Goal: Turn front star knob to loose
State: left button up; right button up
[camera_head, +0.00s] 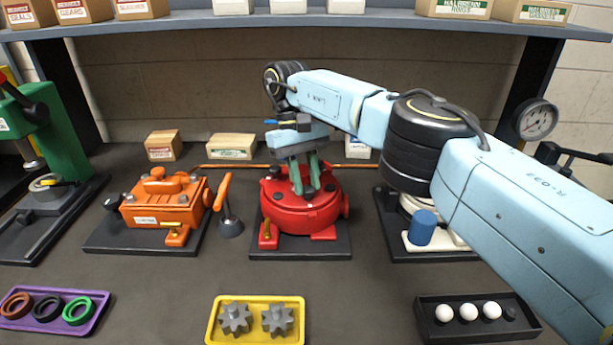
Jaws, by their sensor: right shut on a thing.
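My right gripper (305,186) reaches down from above onto the red motor (300,215) at the middle of the bench. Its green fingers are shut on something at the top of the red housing. The gripped part is mostly hidden between the fingers, and I cannot make out its shape or any knob marking. The red motor sits on a dark base plate (300,247) with a small brass fitting (267,234) at its front left. My left gripper is not in view.
An orange motor (162,208) stands to the left, and a cream unit with a blue cap (422,227) to the right, partly behind my arm. Along the front lie a purple tray (90,318), a yellow tray (211,325) and a black tray (480,334). Bare bench lies between.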

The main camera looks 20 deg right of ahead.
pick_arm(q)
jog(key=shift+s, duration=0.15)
pick_arm(e)
jog(key=shift+f+n, duration=0.25)
jog(key=shift+n, duration=0.15)
jog(key=o, duration=1)
jog(key=shift+r, duration=0.15)
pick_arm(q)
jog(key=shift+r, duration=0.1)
